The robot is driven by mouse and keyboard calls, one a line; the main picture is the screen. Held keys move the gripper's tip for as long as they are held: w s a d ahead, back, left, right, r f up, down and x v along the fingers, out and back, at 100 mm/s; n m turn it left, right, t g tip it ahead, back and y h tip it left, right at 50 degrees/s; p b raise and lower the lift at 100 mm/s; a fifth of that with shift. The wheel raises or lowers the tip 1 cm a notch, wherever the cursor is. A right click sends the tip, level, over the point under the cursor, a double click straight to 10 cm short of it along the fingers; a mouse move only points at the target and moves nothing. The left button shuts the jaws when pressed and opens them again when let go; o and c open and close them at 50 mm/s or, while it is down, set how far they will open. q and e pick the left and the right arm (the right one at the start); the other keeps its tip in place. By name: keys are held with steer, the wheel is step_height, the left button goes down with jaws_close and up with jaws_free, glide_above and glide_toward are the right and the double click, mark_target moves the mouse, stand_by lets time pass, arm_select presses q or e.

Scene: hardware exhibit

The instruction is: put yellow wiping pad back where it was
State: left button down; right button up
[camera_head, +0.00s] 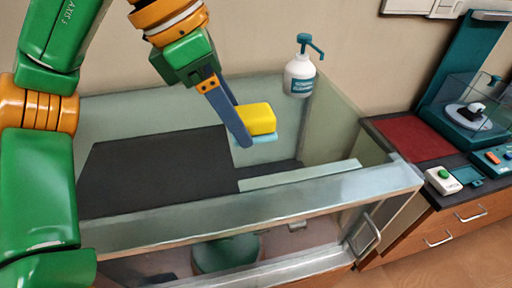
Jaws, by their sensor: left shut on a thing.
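The yellow wiping pad (256,118) has a yellow upper part and a light blue underside. My left gripper (240,122) is shut on it and holds it in front of the back glass panel, above the glass-sided case (250,209). The pad looks roughly level and apart from the surfaces below. My right gripper does not show.
A white pump bottle (299,76) with a teal top is right of the pad, near the back wall. A dark panel (160,170) lies inside the case at left. At right, a counter holds a red mat (412,138), a green-button box (443,180) and a teal machine (470,110).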

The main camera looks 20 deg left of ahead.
arm_select(q)
glide_above(262, 157)
steer(key=s+a, duration=0.1)
step_height(262, 157, down, 4)
steer(key=shift+s+f, duration=0.1)
step_height(262, 157, down, 3)
steer(key=shift+a+r+p, duration=0.1)
steer(key=shift+p, duration=0.35)
steer(key=shift+f, duration=0.3)
steer(key=shift+f+b, duration=0.3)
steer(key=shift+c, duration=0.7)
jaws_free()
steer(key=shift+r, duration=0.1)
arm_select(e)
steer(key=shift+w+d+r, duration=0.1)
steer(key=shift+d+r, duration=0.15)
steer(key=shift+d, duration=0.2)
arm_select(q)
steer(key=shift+r, duration=0.1)
steer(key=shift+r+p, duration=0.35)
steer(key=shift+p, duration=0.05)
steer(key=p+v, duration=0.1)
steer(key=v, duration=1)
steer(key=shift+a+r, duration=0.15)
steer(key=shift+r, duration=0.1)
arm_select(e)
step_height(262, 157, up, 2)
